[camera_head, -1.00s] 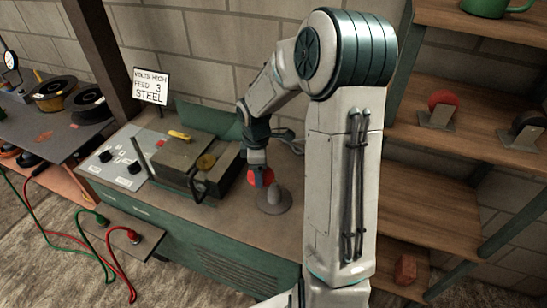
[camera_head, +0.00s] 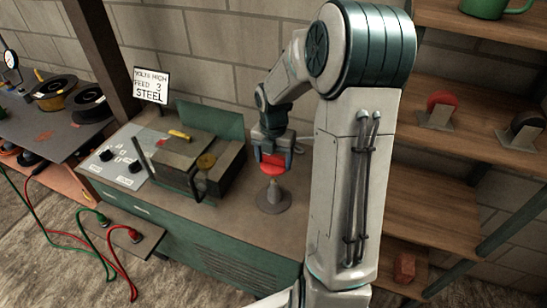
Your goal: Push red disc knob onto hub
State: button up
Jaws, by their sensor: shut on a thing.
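My gripper (camera_head: 272,158) points down over the workbench, shut on a red disc knob (camera_head: 272,168). The red disc lies roughly flat between the fingers. Directly below it stands a grey cone-shaped hub (camera_head: 273,196) on a round base on the bench top. The disc appears just above the hub's tip; I cannot tell whether they touch. The fingers partly cover the disc.
A crusher-like machine box (camera_head: 195,160) with a lever stands left of the hub. A control panel (camera_head: 122,160) and a sign (camera_head: 151,85) are farther left. Shelves at right hold another red disc (camera_head: 441,101) on a stand. The bench right of the hub is partly hidden by my arm.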

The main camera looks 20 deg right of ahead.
aim_at(274, 181)
jog(key=shift+f, duration=0.2)
notch_tip(274, 181, down, 6)
jog(key=b, duration=0.5)
jog(key=shift+r, duration=0.25)
jog(key=shift+w+d+r+p, duration=0.1)
jog(key=shift+p, duration=0.5)
dwell(2.1)
jog(key=shift+f+b, duration=0.35)
jog(key=shift+f, duration=0.35)
jog(key=o, duration=1)
jog(key=shift+r, duration=0.1)
notch_tip(274, 181, up, 14)
jog(key=shift+f, duration=0.15)
